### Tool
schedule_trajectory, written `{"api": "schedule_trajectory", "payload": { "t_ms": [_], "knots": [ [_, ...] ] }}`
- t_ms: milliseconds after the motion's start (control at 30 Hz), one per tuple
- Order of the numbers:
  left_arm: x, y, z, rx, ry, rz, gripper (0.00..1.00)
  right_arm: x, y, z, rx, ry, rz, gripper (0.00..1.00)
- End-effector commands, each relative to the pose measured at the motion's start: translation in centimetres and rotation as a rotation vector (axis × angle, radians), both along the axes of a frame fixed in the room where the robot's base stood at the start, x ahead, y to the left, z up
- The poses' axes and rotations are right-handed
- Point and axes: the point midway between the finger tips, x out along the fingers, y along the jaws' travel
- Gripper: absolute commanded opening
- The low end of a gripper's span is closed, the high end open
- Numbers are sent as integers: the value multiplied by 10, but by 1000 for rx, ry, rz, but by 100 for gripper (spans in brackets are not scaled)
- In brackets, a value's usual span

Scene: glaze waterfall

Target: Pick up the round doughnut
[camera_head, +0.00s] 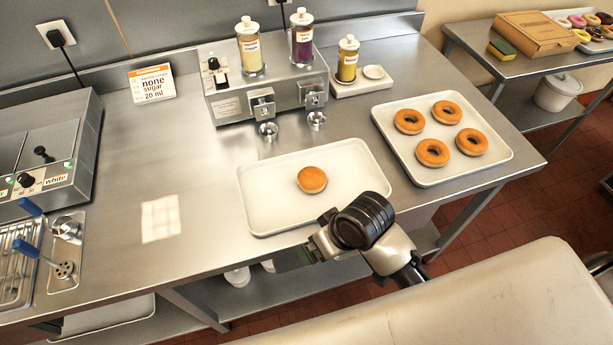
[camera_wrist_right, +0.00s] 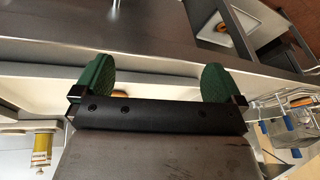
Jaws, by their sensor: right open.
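The round doughnut (camera_head: 312,179), golden brown with no hole, lies alone on the white rectangular tray (camera_head: 262,215) near the front of the steel counter. My right gripper (camera_head: 290,257) is at the counter's front edge, in front of the tray and apart from the doughnut. In the right wrist view its two green fingers (camera_wrist_right: 155,72) stand wide apart with nothing between them. A small orange-brown piece shows behind the gripper's dark bar in that view; I cannot tell which doughnut it is. My left gripper is not in view.
A second tray (camera_head: 459,177) with several ring doughnuts stands to the right. A dispenser (camera_head: 262,92) with bottles stands behind the trays. A control box (camera_head: 45,150) is at the left. The counter between box and tray is mostly clear.

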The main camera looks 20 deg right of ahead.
Motion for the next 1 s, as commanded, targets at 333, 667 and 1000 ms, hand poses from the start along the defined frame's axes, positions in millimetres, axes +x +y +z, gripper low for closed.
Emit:
{"api": "schedule_trajectory", "payload": {
  "t_ms": [333,667,1000],
  "knots": [
    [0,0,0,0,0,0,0,51,25,15,-8,57,97,100],
    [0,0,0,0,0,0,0,138,4,55,-170,197,64,100],
    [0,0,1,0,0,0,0,173,-26,81,-249,266,-42,100]
  ]
}}
